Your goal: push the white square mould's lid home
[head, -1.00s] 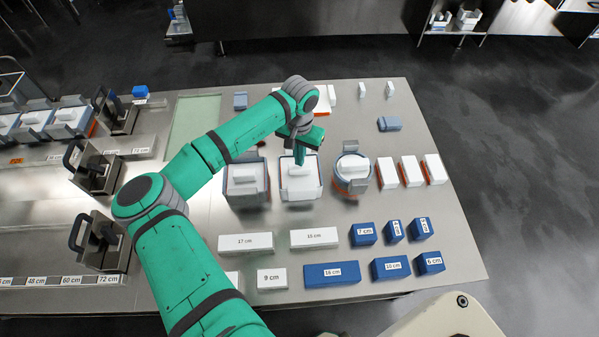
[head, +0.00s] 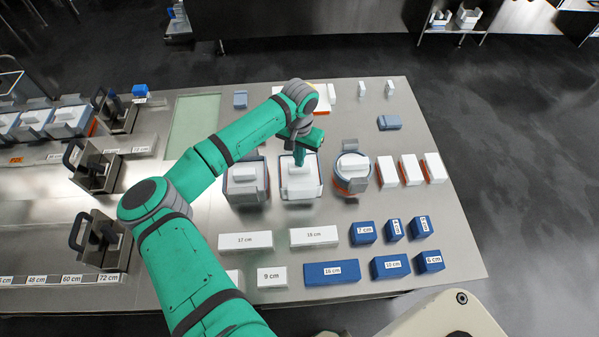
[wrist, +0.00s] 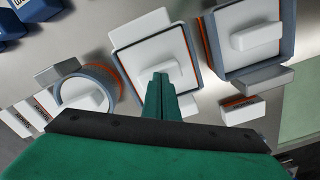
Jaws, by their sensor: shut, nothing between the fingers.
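The white square mould (head: 319,191) stands in the middle of a row of three moulds on the steel table. Its white lid (head: 300,183) lies in its top, with a raised white block on it. In the wrist view the lid (wrist: 137,60) sits inside the mould's rim, with an orange line along one side. My gripper (head: 299,163) points down over this lid, its fingers shut and empty. In the wrist view its fingertips (wrist: 160,77) overlap the lid's block; I cannot tell whether they touch it. How deep the lid sits is unclear.
A square grey-blue mould (head: 246,184) stands close on the left and a round mould (head: 352,173) close on the right, both with white lids. White blocks (head: 245,241) and blue blocks (head: 332,272) lie in front. Presses (head: 98,240) stand at the left.

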